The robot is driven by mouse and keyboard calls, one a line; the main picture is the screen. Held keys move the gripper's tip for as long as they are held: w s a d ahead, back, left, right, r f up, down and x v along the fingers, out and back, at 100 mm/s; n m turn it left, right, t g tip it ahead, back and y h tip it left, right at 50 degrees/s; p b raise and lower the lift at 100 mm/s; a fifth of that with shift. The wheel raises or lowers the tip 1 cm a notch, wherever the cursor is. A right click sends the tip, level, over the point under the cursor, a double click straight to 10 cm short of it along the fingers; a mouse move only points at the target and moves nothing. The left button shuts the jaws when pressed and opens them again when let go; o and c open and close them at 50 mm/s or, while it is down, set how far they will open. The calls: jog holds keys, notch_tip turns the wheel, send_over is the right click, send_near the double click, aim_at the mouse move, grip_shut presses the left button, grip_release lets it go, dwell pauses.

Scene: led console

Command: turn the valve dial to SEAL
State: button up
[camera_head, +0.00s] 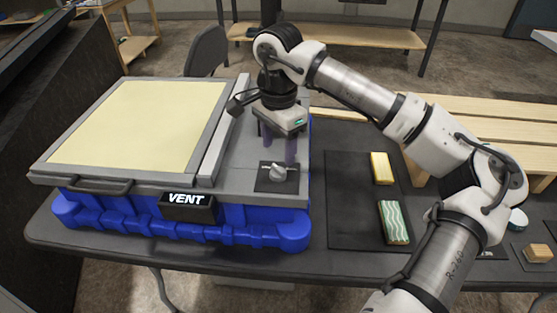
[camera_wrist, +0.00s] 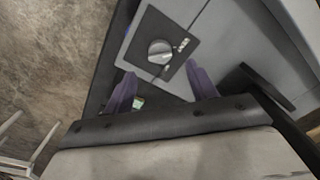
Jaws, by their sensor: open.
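The valve dial (camera_head: 279,172) is a light grey knob on a dark square plate (camera_head: 265,186) at the right front of the blue and grey console (camera_head: 240,183). In the wrist view the dial (camera_wrist: 160,52) sits just beyond and between my fingertips. A display (camera_head: 188,200) on the console's front reads VENT. My gripper (camera_head: 279,155) is open and empty, pointing down just above and behind the dial, with purple fingers apart; it also shows in the wrist view (camera_wrist: 162,82). The small markings beside the dial are too small to read.
A large cream panel (camera_head: 140,122) fills the console's left top. On the dark table to the right lie a yellow block (camera_head: 381,168) and a green wavy-patterned block (camera_head: 394,222). A slatted wooden rack (camera_head: 480,125) stands behind my arm.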

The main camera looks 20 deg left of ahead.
aim_at(278, 168)
notch_tip(278, 168, down, 6)
jog(key=shift+f+p, duration=0.1)
jog(key=shift+p, duration=0.5)
jog(key=shift+c, duration=0.4)
jog(key=c, duration=0.9)
